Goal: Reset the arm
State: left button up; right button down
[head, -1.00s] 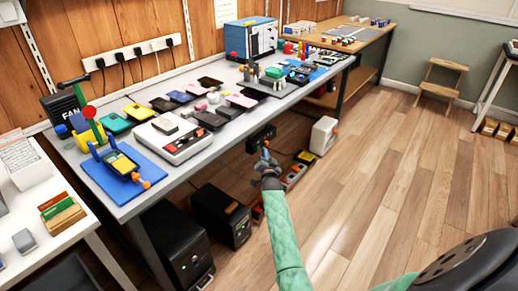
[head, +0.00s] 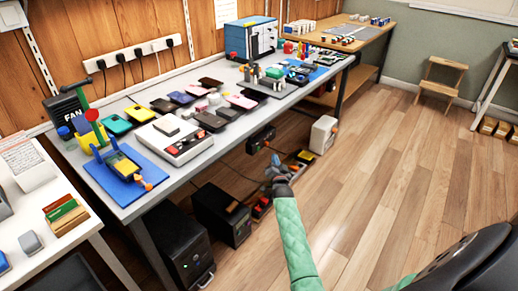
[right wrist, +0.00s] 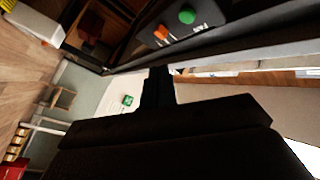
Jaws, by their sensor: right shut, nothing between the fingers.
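My right arm, in a green sleeve, reaches up from the bottom of the head view. Its gripper (head: 274,163) is in front of the workbench, below the height of its top, over the floor side. It is shut and empty. In the right wrist view the dark shut fingers (right wrist: 158,88) point up past the bench's edge. My left gripper is not in view.
The grey workbench (head: 190,182) carries phones, a blue mat (head: 106,186), a white grading device (head: 172,138) and a blue box (head: 250,38). Black computer cases (head: 222,214) and bins stand below. A wooden stool (head: 441,84) is far right. The wooden floor (head: 400,180) is clear.

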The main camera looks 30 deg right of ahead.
jog(key=shift+s+d, duration=0.1)
jog(key=shift+s, duration=0.2)
dwell(0.4)
